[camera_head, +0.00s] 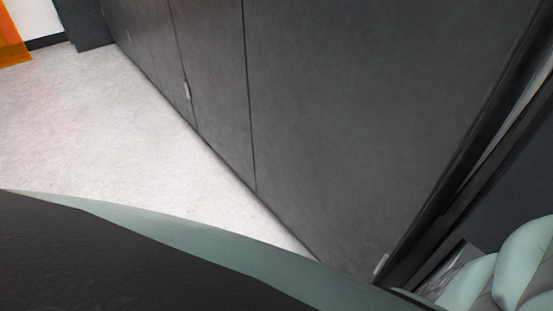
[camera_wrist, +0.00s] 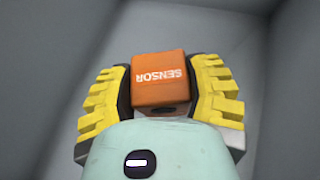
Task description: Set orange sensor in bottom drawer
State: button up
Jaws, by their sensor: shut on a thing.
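The orange sensor (camera_wrist: 158,78) is a small block with the white word "SENSOR" on it, upside down in the wrist view. My gripper (camera_wrist: 160,85) is shut on it, with one yellow-and-black finger against each side. Grey flat surfaces surround the gripper in the wrist view, and they look like the inside walls and floor of a drawer (camera_wrist: 60,50). I cannot tell whether the sensor touches the floor. In the head view the gripper and sensor are hidden; part of my arm shows at the lower right.
A dark grey cabinet front (camera_head: 330,100) with vertical seams and small light handles (camera_head: 187,90) fills the head view's right side. Pale floor (camera_head: 90,120) lies open at the left. An orange object (camera_head: 12,40) stands at the far upper left.

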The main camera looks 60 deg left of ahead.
jog(key=shift+f+b, duration=0.65)
jog(key=o, duration=1.3)
jog(key=shift+w, duration=0.1)
jog(key=shift+o, duration=0.2)
jog(key=shift+r, duration=0.2)
jog(key=shift+r+p, duration=0.6)
jog(key=shift+p, duration=0.2)
jog(key=p+v, duration=0.3)
jog(key=v, duration=0.4)
jog(key=shift+a, duration=0.15)
